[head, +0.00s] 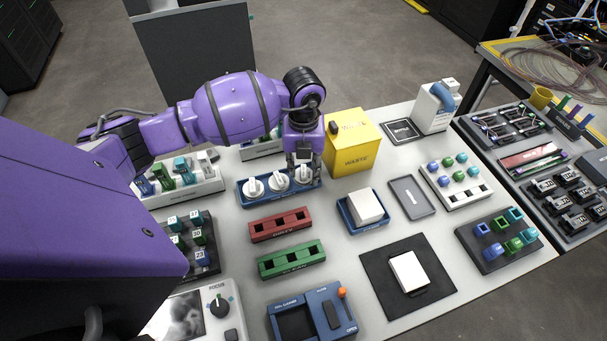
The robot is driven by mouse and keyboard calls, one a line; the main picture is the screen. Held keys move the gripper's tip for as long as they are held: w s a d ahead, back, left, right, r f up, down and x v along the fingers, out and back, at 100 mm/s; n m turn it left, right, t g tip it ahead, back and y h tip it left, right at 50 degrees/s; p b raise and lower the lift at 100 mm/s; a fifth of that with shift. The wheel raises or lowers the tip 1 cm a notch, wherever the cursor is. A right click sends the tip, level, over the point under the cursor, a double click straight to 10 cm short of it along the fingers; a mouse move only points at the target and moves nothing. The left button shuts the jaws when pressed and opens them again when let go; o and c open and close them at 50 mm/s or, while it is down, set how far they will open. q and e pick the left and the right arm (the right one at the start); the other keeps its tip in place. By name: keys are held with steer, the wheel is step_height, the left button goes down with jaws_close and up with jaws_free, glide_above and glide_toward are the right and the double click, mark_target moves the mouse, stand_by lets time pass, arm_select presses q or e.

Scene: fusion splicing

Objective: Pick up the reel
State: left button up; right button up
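Three white reels stand in a row in a blue rack (284,200) near the middle of the table: a left reel (254,188), a middle reel (278,182) and a right reel (302,178). My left gripper (304,164) points down at the right end of the rack, directly over or just behind the right reel. Its fingers are small and dark here, and I cannot tell how far apart they are or whether they touch the reel. My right gripper is not in view.
A yellow waste box (353,145) stands close to the right of my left gripper. A red rack (280,225) and a green rack (291,259) lie in front of the blue one. A blue tray with a white block (366,207) is to the right.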

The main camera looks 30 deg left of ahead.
arm_select(q)
steer(key=c, duration=0.4)
jaws_close()
